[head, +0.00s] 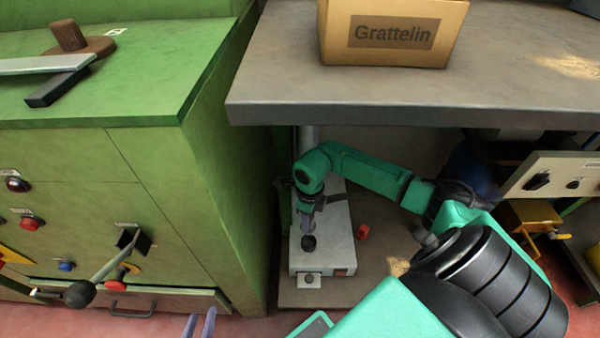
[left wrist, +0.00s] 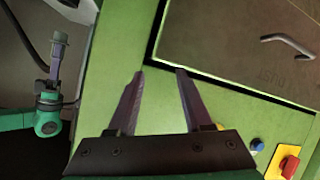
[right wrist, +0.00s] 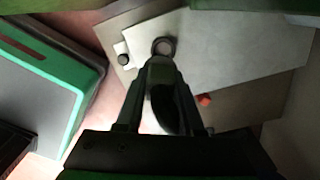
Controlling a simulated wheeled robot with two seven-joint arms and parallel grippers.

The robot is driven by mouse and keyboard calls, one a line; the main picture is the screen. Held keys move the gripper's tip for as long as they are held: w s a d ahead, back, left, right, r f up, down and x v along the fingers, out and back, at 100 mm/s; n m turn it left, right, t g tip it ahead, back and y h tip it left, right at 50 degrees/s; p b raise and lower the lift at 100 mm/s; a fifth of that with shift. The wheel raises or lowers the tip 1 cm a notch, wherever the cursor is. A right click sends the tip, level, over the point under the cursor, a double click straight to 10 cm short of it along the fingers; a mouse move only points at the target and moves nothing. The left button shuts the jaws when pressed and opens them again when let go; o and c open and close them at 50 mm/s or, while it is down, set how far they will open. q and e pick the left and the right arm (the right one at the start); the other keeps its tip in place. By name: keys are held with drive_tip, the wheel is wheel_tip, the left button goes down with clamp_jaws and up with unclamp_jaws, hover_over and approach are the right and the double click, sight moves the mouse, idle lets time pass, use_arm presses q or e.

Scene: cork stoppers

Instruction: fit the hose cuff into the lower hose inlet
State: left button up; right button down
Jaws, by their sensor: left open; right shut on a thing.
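My right gripper (head: 307,222) is shut on the dark hose cuff (right wrist: 163,88), pointing down over a pale grey box (head: 338,240) on the low shelf. In the right wrist view a dark round inlet (right wrist: 164,47) shows on the box face, just beyond the cuff's far end. Whether the cuff touches it cannot be told. In the head view a dark round piece sits under the fingertips; cuff and inlet are hard to tell apart there. My left gripper (head: 200,323) is open and empty in front of the green cabinet; its fingers also show in the left wrist view (left wrist: 160,85).
A small red object (head: 363,232) lies right of the grey box. The green cabinet (head: 215,190), with a lever (head: 105,262) sticking out, stands close on the left.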

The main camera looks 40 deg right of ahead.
drive_tip(key=shift+w+d+f+m, duration=0.1)
drive_tip(key=shift+d+f+m, duration=0.25)
drive_tip(key=shift+m, duration=0.25)
drive_tip(key=shift+f, duration=0.2)
wheel_tip(320, 180, down, 5)
drive_tip(key=b, duration=0.5)
drive_tip(key=shift+f, duration=0.45)
use_arm(q)
wheel_tip(320, 180, down, 6)
drive_tip(key=t, duration=0.1)
drive_tip(key=shift+f+n+b, duration=0.25)
drive_tip(key=shift+n+b, duration=0.05)
drive_tip(key=shift+n, duration=0.1)
drive_tip(key=shift+w, duration=0.1)
